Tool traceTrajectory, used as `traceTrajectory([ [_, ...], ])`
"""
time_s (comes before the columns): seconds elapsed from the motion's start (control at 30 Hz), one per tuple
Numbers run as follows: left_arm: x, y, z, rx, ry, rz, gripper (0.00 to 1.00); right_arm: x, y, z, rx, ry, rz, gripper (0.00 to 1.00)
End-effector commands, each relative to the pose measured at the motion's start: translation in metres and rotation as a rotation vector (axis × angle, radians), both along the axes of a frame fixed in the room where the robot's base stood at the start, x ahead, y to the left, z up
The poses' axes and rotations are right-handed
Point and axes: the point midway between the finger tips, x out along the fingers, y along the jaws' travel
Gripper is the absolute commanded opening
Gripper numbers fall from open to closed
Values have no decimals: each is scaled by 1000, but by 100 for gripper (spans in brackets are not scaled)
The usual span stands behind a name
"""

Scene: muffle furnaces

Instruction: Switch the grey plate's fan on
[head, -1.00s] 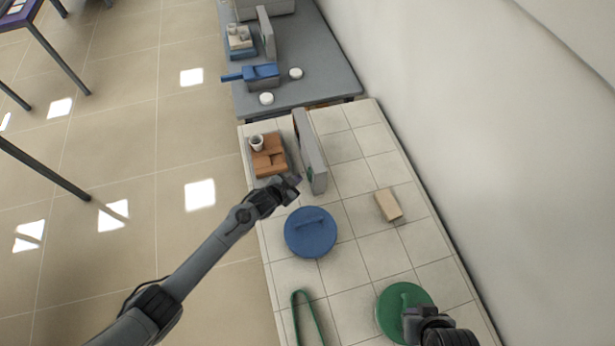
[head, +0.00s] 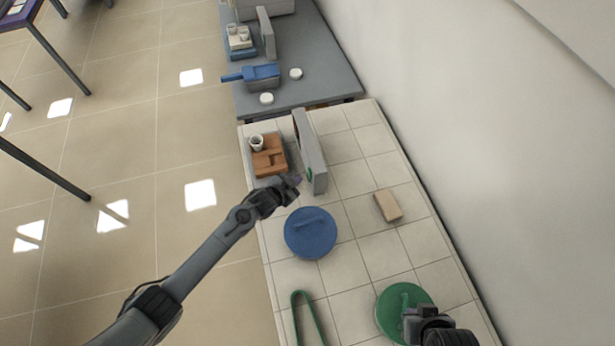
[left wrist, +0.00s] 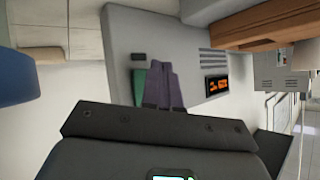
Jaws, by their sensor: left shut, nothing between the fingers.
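The grey plate (head: 310,150) stands upright on the tiled bench in the head view. In the left wrist view the grey plate (left wrist: 185,40) shows a small dark block (left wrist: 139,57), a green part (left wrist: 138,82), vent slits (left wrist: 212,62) and a lit orange display (left wrist: 217,85). My left gripper (head: 296,181) is shut and empty, close to the plate's near end. In the left wrist view its fingers (left wrist: 163,72) partly cover the green part; I cannot tell whether they touch it. My right gripper (head: 412,318) is over the green lid (head: 391,304); its jaws are unclear.
A brown block with a white cup (head: 268,158) sits left of the plate. A blue lid (head: 310,234) lies just in front of my left gripper. A tan block (head: 388,205) and green tongs (head: 308,315) lie on the bench. A grey table (head: 325,75) stands behind.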

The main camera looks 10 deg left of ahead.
Motion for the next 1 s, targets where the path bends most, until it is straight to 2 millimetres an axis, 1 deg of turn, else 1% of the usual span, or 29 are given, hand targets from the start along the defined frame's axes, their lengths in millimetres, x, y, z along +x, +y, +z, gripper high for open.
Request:
traceTrajectory([
  [0.73, 0, 0, 0, 0, 0, 0, 0, 0, 0, 0, 0, 0, 0, 0],
  [1.0, 3, -7, -1, 0, 0, -1, 0, 0, 0, -3, 0, 0, 0, 0],
])
